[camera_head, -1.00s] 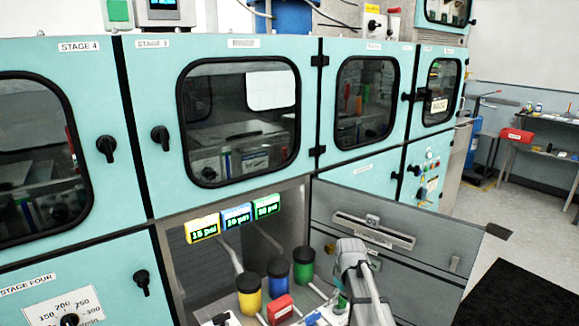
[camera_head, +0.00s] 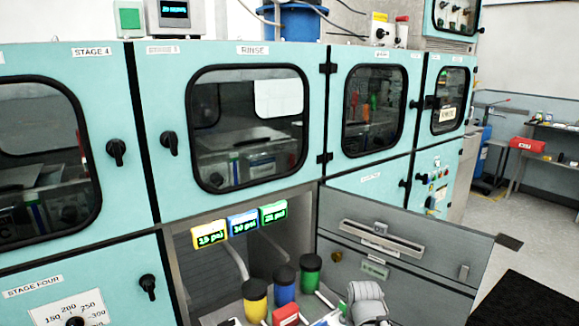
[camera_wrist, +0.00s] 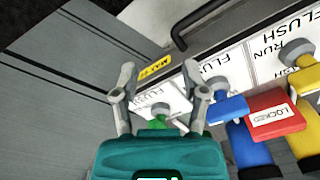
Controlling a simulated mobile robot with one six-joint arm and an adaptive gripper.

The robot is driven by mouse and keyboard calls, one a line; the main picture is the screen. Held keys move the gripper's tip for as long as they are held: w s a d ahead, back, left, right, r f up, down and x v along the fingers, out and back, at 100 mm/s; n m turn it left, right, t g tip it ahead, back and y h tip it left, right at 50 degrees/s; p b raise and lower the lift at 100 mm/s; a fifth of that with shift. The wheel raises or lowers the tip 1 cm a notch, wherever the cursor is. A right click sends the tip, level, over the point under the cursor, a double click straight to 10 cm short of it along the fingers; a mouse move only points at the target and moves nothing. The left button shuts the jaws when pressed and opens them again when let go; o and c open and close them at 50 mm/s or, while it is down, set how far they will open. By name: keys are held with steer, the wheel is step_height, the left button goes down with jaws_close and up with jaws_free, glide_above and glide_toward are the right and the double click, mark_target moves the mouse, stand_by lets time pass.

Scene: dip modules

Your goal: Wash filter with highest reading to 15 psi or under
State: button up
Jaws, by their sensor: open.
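Three filter canisters stand in the open bay in the head view: yellow (camera_head: 255,302), blue (camera_head: 284,288) and green (camera_head: 310,277). Above them are a yellow display (camera_head: 209,236) reading about 15 psi, a blue display (camera_head: 243,223) that looks like 30 psi, and a green display (camera_head: 273,212) that looks like 25 psi; the digits are blurred. In the wrist view my gripper (camera_wrist: 159,76) is open, its fingers on either side of the green valve handle (camera_wrist: 158,122). Contact cannot be told. The blue handle (camera_wrist: 218,80) and yellow handle (camera_wrist: 301,55) are to its right.
A red block marked LOCKED (camera_wrist: 275,115) sits between the blue and yellow valves. FLUSH and RUN labels lie around the handles. An open grey door panel (camera_head: 400,240) borders the bay at right. A yellow label (camera_wrist: 155,66) is beyond the fingers.

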step_height(320, 180, up, 15)
steer(key=s+p, duration=0.2)
steer(key=p, duration=1.3)
steer(key=shift+d+f+m, duration=0.15)
steer(key=shift+f+m, duration=0.05)
steer(key=shift+m, duration=0.1)
